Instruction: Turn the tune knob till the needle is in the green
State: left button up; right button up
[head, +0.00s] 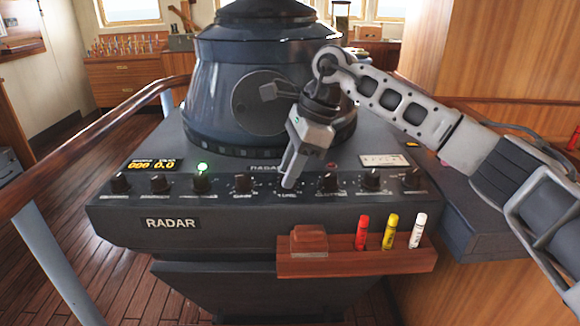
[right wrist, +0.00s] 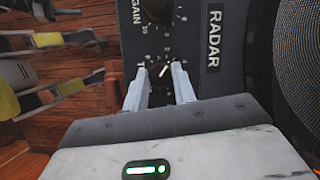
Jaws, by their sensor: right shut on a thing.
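My right gripper (head: 288,185) points down at the front panel of the radar console (head: 130,215). In the right wrist view its two fingers stand on either side of a small dark knob (right wrist: 164,69) with a white pointer line and tick marks around it. This knob sits beside the one marked GAIN (right wrist: 157,10). Its own label is mostly covered by the gripper, so I cannot read it for sure. A pale meter (head: 385,160) lies on the console top at the right; its needle and green zone are too small to make out. My left gripper is out of view.
More knobs (head: 243,183) line the panel on both sides of the gripper. A green lamp (head: 202,167) glows at the left, near an amber display (head: 152,165). A wooden tray (head: 290,268) with red, yellow and white markers juts out below. A wooden rail (head: 90,125) runs at the left.

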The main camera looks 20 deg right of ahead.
jog(key=o, duration=1)
jog(key=v, duration=1.6)
